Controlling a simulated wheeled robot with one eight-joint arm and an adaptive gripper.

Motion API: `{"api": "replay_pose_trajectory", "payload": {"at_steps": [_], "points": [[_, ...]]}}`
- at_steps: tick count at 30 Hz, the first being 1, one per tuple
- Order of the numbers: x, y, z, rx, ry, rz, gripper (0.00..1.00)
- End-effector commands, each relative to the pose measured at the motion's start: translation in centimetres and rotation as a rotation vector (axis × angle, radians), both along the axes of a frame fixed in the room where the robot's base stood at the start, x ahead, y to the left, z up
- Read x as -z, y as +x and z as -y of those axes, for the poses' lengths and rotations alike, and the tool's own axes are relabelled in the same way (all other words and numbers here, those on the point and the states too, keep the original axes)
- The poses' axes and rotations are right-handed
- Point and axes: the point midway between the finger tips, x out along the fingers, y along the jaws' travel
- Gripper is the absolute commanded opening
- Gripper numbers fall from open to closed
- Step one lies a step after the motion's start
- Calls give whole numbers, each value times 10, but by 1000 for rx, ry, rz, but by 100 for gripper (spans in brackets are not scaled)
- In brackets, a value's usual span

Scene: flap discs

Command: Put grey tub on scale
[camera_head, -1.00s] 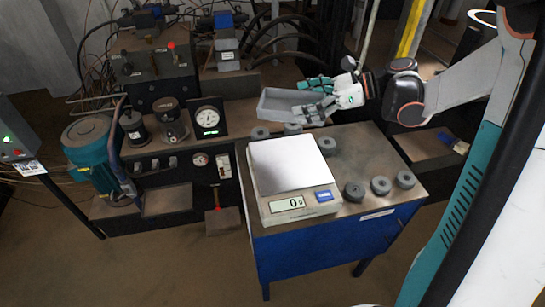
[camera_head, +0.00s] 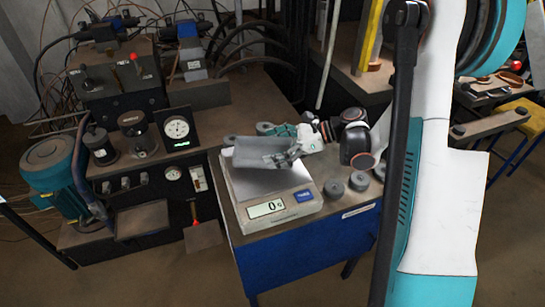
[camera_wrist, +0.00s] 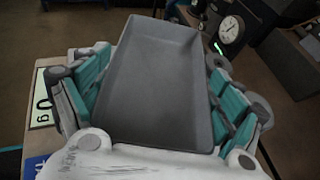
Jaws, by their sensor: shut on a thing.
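The grey tub (camera_head: 262,152) is an empty, open rectangular tray. My gripper (camera_head: 290,142) is shut on it at its right end in the head view. In the wrist view the tub (camera_wrist: 155,85) lies between my gripper's teal-padded fingers (camera_wrist: 158,95), one on each side. The scale (camera_head: 275,205) is a silver plate on a white body, and its display reads 0 g. The tub is over the back part of the plate and hides some of it. A gap below the tub is hard to judge, but the zero reading shows no load on the scale.
The scale stands on a blue workbench (camera_head: 310,240). Several grey flap discs lie on the bench; one (camera_head: 334,188) is just right of the scale. A dark machine bench (camera_head: 150,165) with gauges and a teal motor (camera_head: 55,170) stands at the left.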

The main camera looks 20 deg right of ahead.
Motion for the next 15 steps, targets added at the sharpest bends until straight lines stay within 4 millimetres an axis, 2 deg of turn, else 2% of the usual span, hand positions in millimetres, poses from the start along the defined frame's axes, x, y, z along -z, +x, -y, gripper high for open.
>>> {"api": "replay_pose_trajectory", "payload": {"at_steps": [3,6,15], "points": [[21,0,0,0,0,0,56],[32,0,0,0,0,0,56],[33,0,0,0,0,0,56]]}}
